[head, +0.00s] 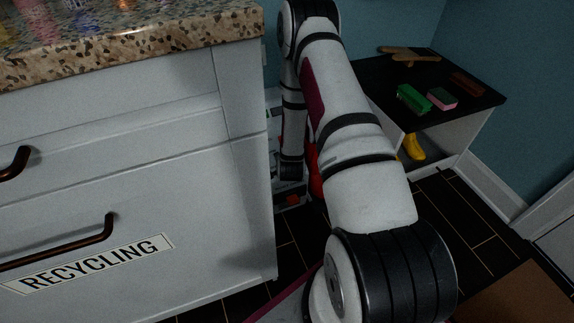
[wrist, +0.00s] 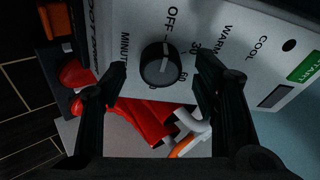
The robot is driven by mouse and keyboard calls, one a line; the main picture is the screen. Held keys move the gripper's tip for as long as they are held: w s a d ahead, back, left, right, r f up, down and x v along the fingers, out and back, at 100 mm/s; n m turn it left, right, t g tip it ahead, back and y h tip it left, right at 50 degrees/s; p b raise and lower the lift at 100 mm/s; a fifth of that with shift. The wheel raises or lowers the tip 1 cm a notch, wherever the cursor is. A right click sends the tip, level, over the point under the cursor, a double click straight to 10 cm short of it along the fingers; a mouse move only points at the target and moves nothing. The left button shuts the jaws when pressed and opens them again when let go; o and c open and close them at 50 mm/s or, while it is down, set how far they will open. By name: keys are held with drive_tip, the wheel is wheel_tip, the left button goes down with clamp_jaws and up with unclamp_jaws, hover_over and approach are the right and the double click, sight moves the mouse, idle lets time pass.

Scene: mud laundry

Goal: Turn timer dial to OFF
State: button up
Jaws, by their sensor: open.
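The timer dial (wrist: 160,65) is a round black knob with a pale pointer line, on a light grey panel (wrist: 205,22) in the wrist view. Printed around it are OFF, MINUTES, 30 and 60, with WARM and COOL farther right. The pointer line runs up and down in the picture, slightly tilted; its marked end is hard to tell. My gripper (wrist: 160,82) is open, with one black finger on each side of the dial and gaps between. Contact cannot be told. In the head view my arm hides the dial, and my gripper does not show clearly.
Red items (wrist: 142,120) and a white-and-orange object (wrist: 188,135) lie beyond the panel's edge. A green START label (wrist: 304,68) is at right. In the head view, a white cabinet (head: 120,180) stands left of my arm and a black-topped bench (head: 445,75) stands right.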

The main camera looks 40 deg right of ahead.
drive_tip(key=v, duration=1)
drive_tip(key=shift+s+a, duration=0.15)
drive_tip(key=shift+s, duration=0.05)
drive_tip(key=shift+r, duration=0.1)
